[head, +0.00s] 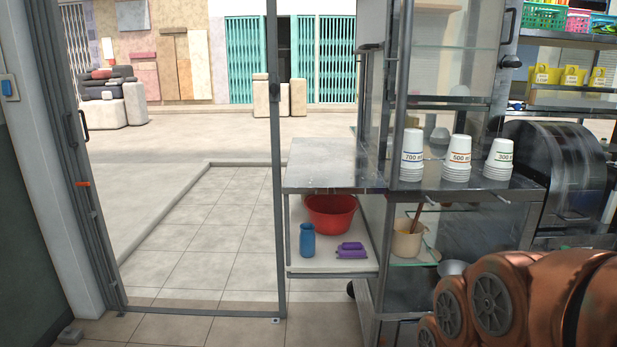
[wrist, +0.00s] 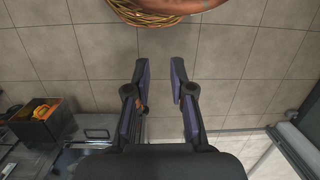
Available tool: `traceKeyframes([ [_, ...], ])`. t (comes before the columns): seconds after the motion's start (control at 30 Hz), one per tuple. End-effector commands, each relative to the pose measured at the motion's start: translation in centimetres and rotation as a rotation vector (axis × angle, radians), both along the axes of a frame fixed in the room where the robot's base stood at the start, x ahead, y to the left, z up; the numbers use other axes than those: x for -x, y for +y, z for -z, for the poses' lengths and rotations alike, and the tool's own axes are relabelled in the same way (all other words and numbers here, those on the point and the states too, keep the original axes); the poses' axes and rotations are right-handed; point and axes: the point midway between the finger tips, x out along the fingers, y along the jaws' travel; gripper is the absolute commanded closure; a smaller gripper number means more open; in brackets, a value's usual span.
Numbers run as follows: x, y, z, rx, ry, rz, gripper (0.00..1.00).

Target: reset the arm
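My gripper (wrist: 160,82) shows in the wrist view with its two fingers apart and nothing between them. It is over the tiled floor (wrist: 230,60). In the head view the gripper does not show; only a copper-coloured part of my arm (head: 540,300) fills the lower right corner.
A metal stall with stacked cups (head: 457,158), a red basin (head: 331,214), a blue bottle (head: 307,242) and a beige pitcher (head: 408,242) stands close on the right. A door frame (head: 277,160) is left of it. A dark box (wrist: 42,120) shows in the wrist view. Tiled floor beyond the doorway is clear.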

Motion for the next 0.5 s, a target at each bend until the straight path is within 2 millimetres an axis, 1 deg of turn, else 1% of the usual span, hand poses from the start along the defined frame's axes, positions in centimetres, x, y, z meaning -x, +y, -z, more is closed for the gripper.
traceKeyframes([
  [0.03,1.0,-0.5,0.4,0.012,0.017,0.013,0.77],
  [0.23,4.8,-1.9,1.7,0.048,0.082,0.053,0.77],
  [0.3,4.7,-1.9,0.3,0.046,0.076,0.051,0.77],
  [0.5,4.6,-1.8,-2.0,0.045,0.067,0.050,0.77],
])
